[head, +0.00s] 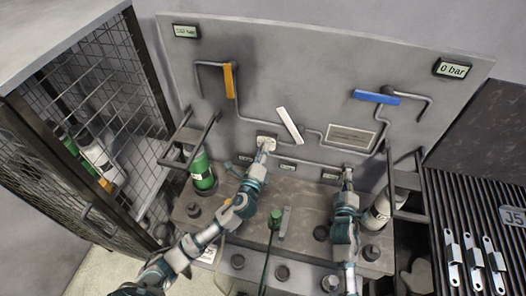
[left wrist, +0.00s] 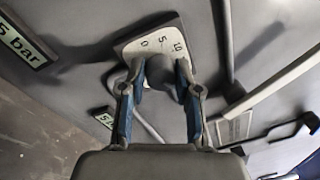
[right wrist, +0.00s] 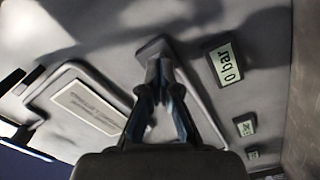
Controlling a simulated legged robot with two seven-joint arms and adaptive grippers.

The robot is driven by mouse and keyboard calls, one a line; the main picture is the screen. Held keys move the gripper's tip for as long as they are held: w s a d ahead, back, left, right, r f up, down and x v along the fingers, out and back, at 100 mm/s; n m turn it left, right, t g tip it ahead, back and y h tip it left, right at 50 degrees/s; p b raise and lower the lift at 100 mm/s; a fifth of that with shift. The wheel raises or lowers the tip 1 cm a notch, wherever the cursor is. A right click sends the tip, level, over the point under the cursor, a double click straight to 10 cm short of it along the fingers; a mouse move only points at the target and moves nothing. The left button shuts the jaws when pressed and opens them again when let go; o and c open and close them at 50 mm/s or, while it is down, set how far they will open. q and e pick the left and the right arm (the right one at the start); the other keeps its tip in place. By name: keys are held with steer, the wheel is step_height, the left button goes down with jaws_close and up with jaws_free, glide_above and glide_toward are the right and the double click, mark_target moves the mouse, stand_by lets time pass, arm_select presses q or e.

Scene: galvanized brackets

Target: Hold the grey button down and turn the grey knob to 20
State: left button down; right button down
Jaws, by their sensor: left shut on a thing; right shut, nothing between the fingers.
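The grey knob (left wrist: 162,72) stands on a white dial plate (left wrist: 140,46) marked 0, 5 and 10 in the left wrist view. The plate also shows on the panel in the head view (head: 262,138). My left gripper (head: 267,147) is shut on the knob, one finger on each side; its fingertips show in the left wrist view (left wrist: 160,86). My right gripper (head: 347,173) is shut with nothing between its fingers. In the right wrist view its fingertips (right wrist: 160,62) are at a small grey mount (right wrist: 150,48) on the panel. The grey button is hidden behind the fingertips; I cannot tell whether it is pressed.
The panel carries orange (head: 230,81), white (head: 290,125) and blue (head: 376,97) levers with pipes. A display (head: 453,69) reads 0 bar. A green cylinder (head: 202,175) stands below left. A mesh cage (head: 95,120) is at left; metal brackets (head: 473,262) lie at right.

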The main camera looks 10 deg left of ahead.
arm_select(q)
steer(key=shift+f, duration=0.45)
steer(key=c, duration=1)
jaws_free()
steer(key=shift+o, duration=0.9)
steer(key=shift+r, duration=0.2)
steer(key=s, duration=1.2)
steer(key=shift+a+f, duration=0.25)
steer(key=shift+f, duration=0.2)
steer(key=shift+s, duration=0.1)
steer(key=s, duration=1.1)
steer(key=shift+s+a+f, duration=0.3)
steer(key=shift+s+f, duration=0.05)
steer(key=shift+f, duration=0.1)
